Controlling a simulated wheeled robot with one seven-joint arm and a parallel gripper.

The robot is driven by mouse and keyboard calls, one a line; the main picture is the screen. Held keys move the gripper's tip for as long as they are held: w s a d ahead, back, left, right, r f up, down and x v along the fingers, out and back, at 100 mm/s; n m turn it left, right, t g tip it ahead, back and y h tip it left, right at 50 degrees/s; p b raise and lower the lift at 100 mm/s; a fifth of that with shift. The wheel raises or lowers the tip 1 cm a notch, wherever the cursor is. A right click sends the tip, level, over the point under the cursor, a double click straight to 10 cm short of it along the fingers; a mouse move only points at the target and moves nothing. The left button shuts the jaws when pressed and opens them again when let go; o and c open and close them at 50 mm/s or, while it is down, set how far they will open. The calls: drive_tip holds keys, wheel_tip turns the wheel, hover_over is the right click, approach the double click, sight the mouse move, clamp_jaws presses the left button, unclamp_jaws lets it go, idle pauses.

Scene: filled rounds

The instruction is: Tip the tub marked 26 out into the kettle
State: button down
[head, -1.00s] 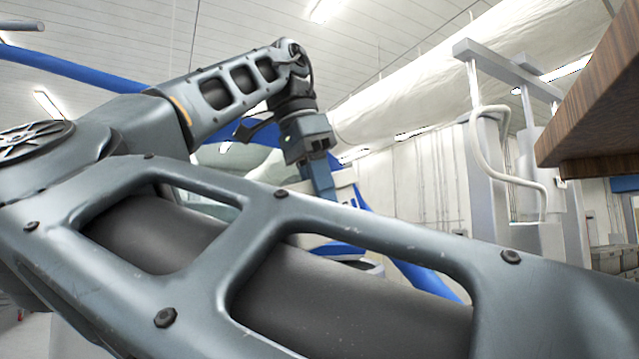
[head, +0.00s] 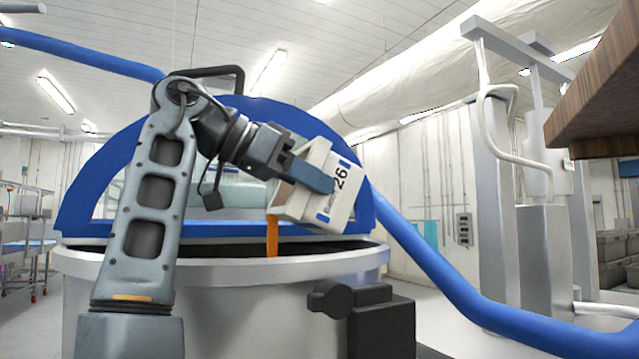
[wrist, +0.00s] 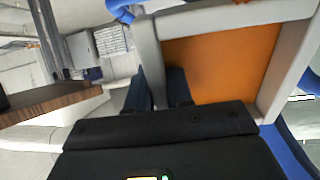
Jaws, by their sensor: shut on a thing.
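The white tub marked 26 (head: 342,205) is tilted over the open mouth of the kettle (head: 340,262). My gripper (head: 312,178) is shut on the tub's wall. An orange stream (head: 272,236) runs down from the tub's lower left edge into the kettle. In the wrist view, the inside of the tub (wrist: 290,75) shows orange contents (wrist: 215,65) still in it. The kettle is a large steel vessel with a raised blue-rimmed lid (head: 85,190) behind the opening. The level inside the kettle is hidden by its rim.
A dark motor-like block (head: 375,315) stands at the kettle's front right. A blue pipe (head: 430,260) slopes down to the right. A wooden surface (head: 600,110) juts in at the upper right. Wire racks (head: 30,215) stand at the far left.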

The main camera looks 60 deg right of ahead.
drive_tip(key=shift+w+a+f+g+h+b, duration=0.3)
drive_tip(key=shift+g+h, duration=0.2)
drive_tip(key=shift+h, duration=0.2)
drive_tip(key=shift+a+r+h, duration=0.15)
drive_tip(key=shift+r+h, duration=0.05)
drive_tip(key=shift+h, duration=0.1)
